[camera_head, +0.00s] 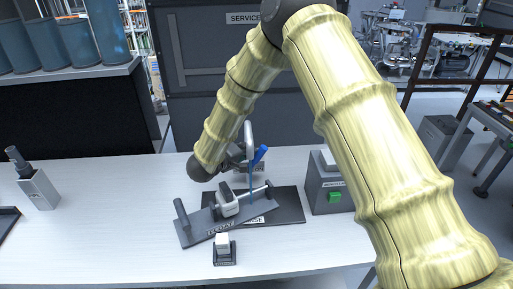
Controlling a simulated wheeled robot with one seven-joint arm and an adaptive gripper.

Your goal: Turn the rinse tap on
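The rinse tap shows as a grey curved spout (248,135) and a blue lever (259,156) standing tilted above a dark base plate (290,207), whose label is partly covered and seems to end in "NSE". My arm arches over from the right and comes down to a dark wrist joint left of the tap. My gripper (238,158) appears as small grey parts beside the spout and blue lever. Its fingers are too small and overlapped to separate from the tap, so I cannot tell whether it touches the lever.
A tilted grey plate (193,232) with a white cylindrical part (228,204) lies in front. A small dark stand (224,255) holds a white block. A grey box with a green button (335,196) stands right. A grey holder (40,191) stands left. The white counter (110,225) is clear between.

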